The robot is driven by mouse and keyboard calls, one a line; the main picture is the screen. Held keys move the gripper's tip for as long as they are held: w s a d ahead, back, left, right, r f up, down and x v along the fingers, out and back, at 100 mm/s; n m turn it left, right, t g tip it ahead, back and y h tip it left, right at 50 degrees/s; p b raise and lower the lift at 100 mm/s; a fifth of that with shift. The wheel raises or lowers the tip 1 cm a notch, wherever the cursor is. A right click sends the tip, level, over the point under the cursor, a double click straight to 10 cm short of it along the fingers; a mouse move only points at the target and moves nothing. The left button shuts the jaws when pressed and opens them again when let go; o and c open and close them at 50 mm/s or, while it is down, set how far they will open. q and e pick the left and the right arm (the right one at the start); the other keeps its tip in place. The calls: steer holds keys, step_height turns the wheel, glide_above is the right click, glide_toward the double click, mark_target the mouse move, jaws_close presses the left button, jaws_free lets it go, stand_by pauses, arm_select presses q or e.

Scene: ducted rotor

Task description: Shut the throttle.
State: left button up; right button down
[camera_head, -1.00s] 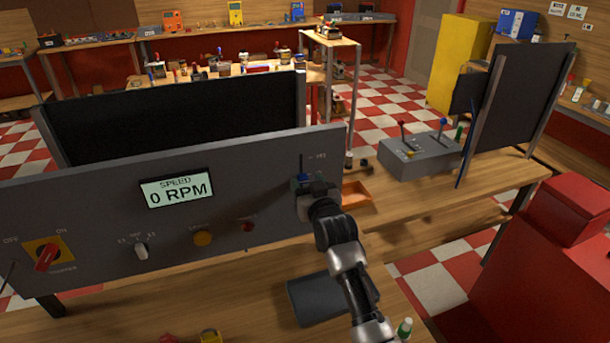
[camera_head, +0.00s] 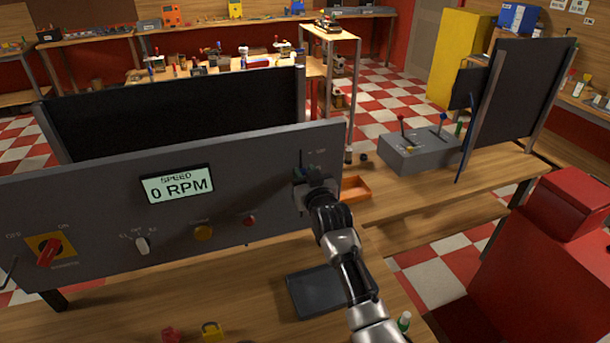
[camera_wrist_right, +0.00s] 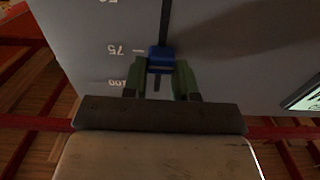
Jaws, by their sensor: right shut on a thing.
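The throttle is a slider with a blue knob (camera_wrist_right: 161,60) in a dark vertical slot (camera_wrist_right: 165,20) on the right part of the grey control panel (camera_head: 100,220). My right gripper (camera_head: 306,174) is at the panel. In the right wrist view its green fingers (camera_wrist_right: 161,74) are shut on the blue knob. The printed scale beside the slot reads 50, 75 and 100 and looks inverted there. The knob appears between the 75 and 100 marks. The display (camera_head: 178,186) reads SPEED 0 RPM. My left gripper is out of view.
The panel also bears a red rotary switch (camera_head: 48,250), a small selector (camera_head: 141,245), a yellow button (camera_head: 203,233) and a red button (camera_head: 249,221). Behind and right are an orange tray (camera_head: 357,188) and a grey lever box (camera_head: 415,152). A dark flat pad (camera_head: 312,294) lies on the bench in front.

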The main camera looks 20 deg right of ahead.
step_height(320, 180, down, 16)
steer(key=b, duration=1)
steer(key=shift+r, duration=0.2)
steer(key=shift+f, duration=0.1)
steer(key=c, duration=0.9)
jaws_free()
steer(key=s+b, duration=0.1)
steer(key=s, duration=0.4)
steer(key=s+b, duration=0.1)
steer(key=s, duration=0.4)
steer(key=shift+s+d, duration=0.2)
steer(key=shift+s, duration=0.2)
